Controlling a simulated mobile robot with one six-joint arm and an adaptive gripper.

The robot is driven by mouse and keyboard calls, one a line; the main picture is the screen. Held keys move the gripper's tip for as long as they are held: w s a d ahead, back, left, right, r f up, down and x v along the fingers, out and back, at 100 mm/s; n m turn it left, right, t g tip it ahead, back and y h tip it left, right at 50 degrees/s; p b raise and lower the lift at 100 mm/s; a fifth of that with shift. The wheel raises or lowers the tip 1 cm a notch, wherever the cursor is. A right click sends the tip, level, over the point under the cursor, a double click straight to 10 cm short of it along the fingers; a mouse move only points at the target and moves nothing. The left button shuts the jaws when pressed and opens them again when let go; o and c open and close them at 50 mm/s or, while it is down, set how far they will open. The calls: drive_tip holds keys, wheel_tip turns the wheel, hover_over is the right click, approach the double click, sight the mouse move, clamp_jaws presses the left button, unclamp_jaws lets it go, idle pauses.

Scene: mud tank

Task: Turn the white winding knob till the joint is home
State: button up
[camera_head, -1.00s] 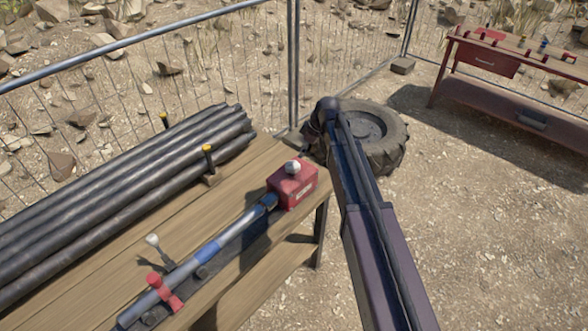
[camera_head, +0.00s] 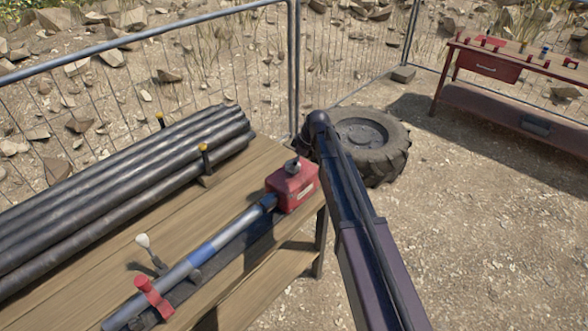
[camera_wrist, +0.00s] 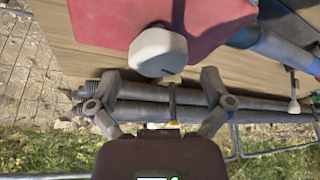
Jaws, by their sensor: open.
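The white winding knob (camera_head: 292,166) sits on top of a red box (camera_head: 290,190) near the bench's right end; in the head view it looks grey and shaded. A rod with a blue band (camera_head: 205,250) runs from the box along the bench. In the wrist view the faceted white knob (camera_wrist: 158,52) stands out from the red box (camera_wrist: 120,20). My gripper (camera_wrist: 162,76) is open, its fingers spread to either side just short of the knob, with nothing between them. In the head view my gripper is hidden or too small to make out.
Several dark pipes (camera_head: 120,200) lie on the wooden bench (camera_head: 90,285), held by yellow-topped posts (camera_head: 204,160). A white-headed lever (camera_head: 143,241) and a red clamp (camera_head: 152,297) are along the rod. A tyre (camera_head: 385,155) lies behind my arm; a fence stands behind the bench.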

drive_tip(key=shift+b+x, duration=0.65)
drive_tip(key=shift+x, duration=0.35)
drive_tip(key=c, duration=1)
drive_tip(key=shift+s+d, duration=0.1)
drive_tip(key=shift+d, duration=0.05)
